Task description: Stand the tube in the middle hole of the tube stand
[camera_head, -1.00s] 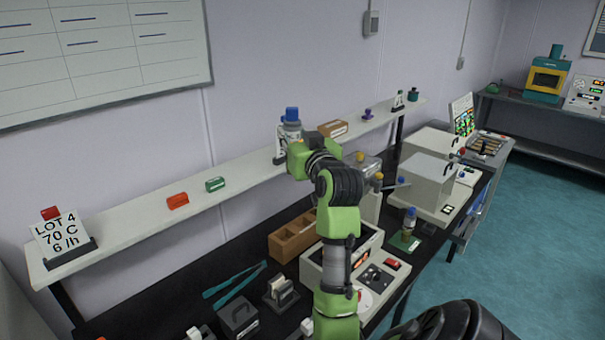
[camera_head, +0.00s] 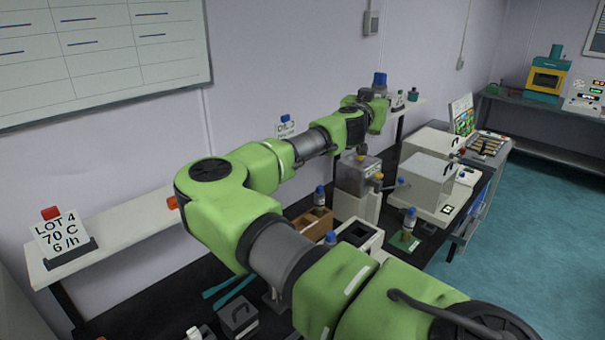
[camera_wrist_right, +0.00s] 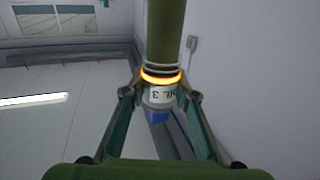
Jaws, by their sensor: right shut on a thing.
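My right gripper (camera_head: 378,95) is at the far end of the outstretched arm, raised in front of the wall shelf's right part. It is shut on a tube with a blue cap (camera_head: 380,79), which sticks up above the gripper. In the right wrist view the fingers (camera_wrist_right: 160,98) close on both sides of the tube (camera_wrist_right: 165,35). It has a dark green body, an orange ring, a white label and a blue cap. A wooden compartment block (camera_head: 306,225) is partly hidden by my arm; I cannot tell if it is the tube stand. My left gripper is out of view.
Another (camera_head: 409,220) is on a green base (camera_head: 404,241). A clear-sided box (camera_head: 358,174) and grey box-shaped instruments (camera_head: 427,176) stand nearby. The shelf (camera_head: 135,221) runs along the wall.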

